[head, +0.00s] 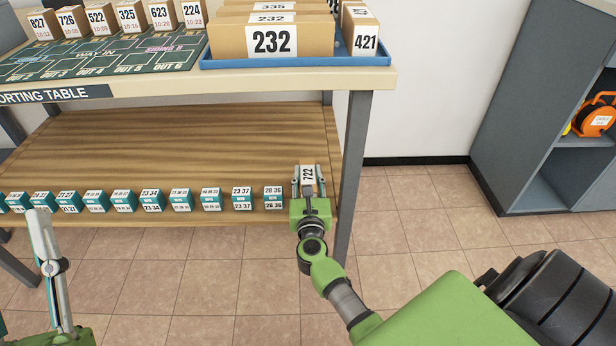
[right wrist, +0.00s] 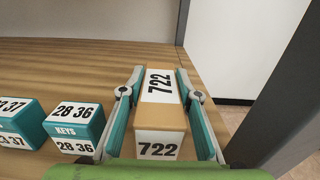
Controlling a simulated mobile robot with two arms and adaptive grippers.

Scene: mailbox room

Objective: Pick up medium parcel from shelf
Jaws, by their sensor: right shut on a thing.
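A small brown parcel with white labels reading 722 (head: 308,175) is at the right end of the lower wooden shelf. It also shows in the right wrist view (right wrist: 160,115). My right gripper (head: 309,181) is shut on this parcel, with one teal-padded finger along each side. I cannot tell whether the parcel still touches the shelf. My left gripper (head: 48,265) is in the lower left of the head view, in front of the shelf and apart from the parcel. Its finger gap does not show clearly.
A row of teal-and-white key boxes (head: 180,200) lines the shelf's (head: 170,140) front edge, left of the parcel. A table leg (head: 350,170) stands close on the right. Above, the sorting table (head: 375,82) holds larger parcels (head: 275,42) in a blue tray (head: 290,62).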

